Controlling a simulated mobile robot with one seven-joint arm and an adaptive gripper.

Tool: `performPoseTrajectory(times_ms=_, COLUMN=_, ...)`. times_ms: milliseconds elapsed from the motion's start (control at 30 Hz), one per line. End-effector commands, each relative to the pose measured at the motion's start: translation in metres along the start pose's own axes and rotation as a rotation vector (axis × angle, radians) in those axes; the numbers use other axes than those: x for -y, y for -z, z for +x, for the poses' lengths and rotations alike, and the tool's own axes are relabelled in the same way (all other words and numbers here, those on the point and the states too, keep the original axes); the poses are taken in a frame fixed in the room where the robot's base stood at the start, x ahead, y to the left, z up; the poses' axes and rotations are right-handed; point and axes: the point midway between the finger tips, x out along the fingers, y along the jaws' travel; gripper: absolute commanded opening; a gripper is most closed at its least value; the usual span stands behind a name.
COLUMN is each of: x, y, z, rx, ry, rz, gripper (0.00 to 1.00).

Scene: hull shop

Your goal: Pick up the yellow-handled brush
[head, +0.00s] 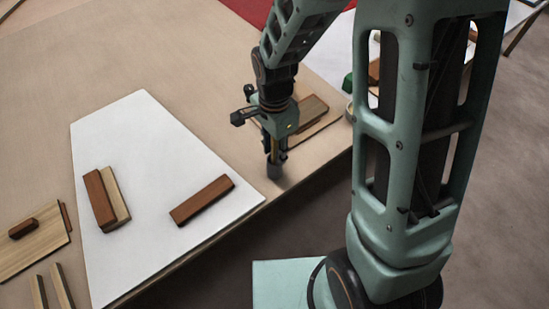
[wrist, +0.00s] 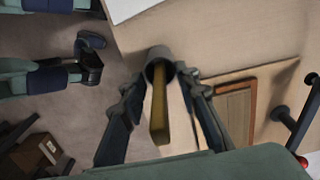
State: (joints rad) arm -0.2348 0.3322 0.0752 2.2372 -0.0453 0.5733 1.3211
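The yellow-handled brush (wrist: 159,112) stands handle-up in a small dark grey cup (wrist: 159,54), its handle pointing at the wrist camera. Its lower end is hidden inside the cup. In the head view the cup (head: 274,170) stands near the table's edge, and a sliver of the yellow handle (head: 275,146) shows above it. My gripper (wrist: 161,82) is directly above the cup, pointing down. Its two fingers stand on either side of the handle, with a visible gap on both sides. The gripper is open and holds nothing.
A white board (head: 150,235) with reddish-brown wooden blocks (head: 202,200) lies left of the cup. A wooden board with a block (head: 312,108) lies just behind my gripper. Pale wood pieces (head: 30,245) lie at far left. The table edge drops to the floor beside the cup.

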Motion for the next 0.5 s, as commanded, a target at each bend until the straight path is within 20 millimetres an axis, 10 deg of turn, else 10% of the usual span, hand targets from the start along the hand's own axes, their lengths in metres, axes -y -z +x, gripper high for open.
performPoseTrajectory(times_ms=500, x=0.0001, y=0.0001, z=-0.0005, rx=0.000, ry=0.000, rz=0.000, gripper=0.00)
